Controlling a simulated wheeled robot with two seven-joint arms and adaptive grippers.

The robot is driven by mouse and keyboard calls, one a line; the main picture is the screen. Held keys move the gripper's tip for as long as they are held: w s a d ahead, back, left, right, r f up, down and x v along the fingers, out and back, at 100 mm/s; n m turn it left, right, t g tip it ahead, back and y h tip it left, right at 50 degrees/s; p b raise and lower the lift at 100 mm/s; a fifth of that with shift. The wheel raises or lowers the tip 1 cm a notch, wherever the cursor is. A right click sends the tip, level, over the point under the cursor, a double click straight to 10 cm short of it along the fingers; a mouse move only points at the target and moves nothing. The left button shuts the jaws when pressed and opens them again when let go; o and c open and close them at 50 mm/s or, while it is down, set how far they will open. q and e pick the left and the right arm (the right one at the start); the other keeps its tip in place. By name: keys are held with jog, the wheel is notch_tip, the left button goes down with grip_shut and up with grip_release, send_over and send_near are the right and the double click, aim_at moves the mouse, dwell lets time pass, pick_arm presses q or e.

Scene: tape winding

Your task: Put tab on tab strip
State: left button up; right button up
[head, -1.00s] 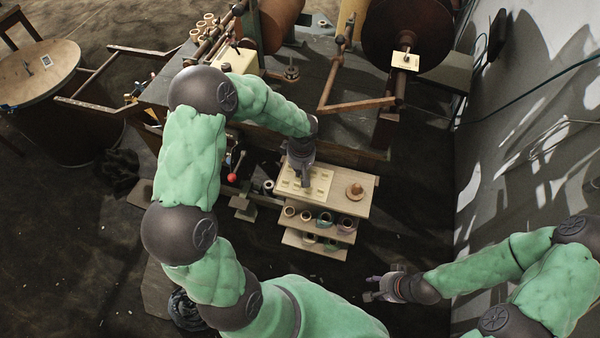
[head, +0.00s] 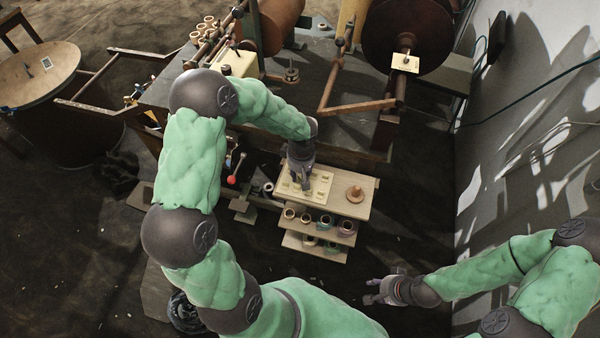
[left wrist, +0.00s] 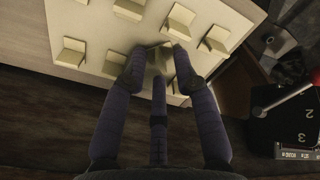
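The tab strip (head: 320,186) is a flat cream board on the top shelf of a small wooden stand, with several small raised cream tabs. In the left wrist view the strip (left wrist: 104,35) fills the top, its tabs in rows. My left gripper (head: 302,184) points down at the strip. In the left wrist view the left gripper (left wrist: 160,75) has its fingertips spread apart, with one shaded tab (left wrist: 160,58) between them at the strip. Whether the fingertips touch that tab is unclear. My right gripper (head: 378,291) is empty, fingers apart, low and right of the stand.
A wooden peg piece (head: 356,194) stands on the top shelf (head: 345,207), right of the strip. Several tape rolls (head: 325,220) lie on lower shelves. A red-knobbed lever (head: 232,179) is left of the stand. The dark winding machine (head: 348,125) stands behind.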

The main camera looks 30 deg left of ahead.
pick_arm(q)
notch_tip(320, 180, up, 12)
jog(key=p, duration=0.4)
jog(key=shift+s+d, duration=0.25)
jog(key=shift+d, duration=0.1)
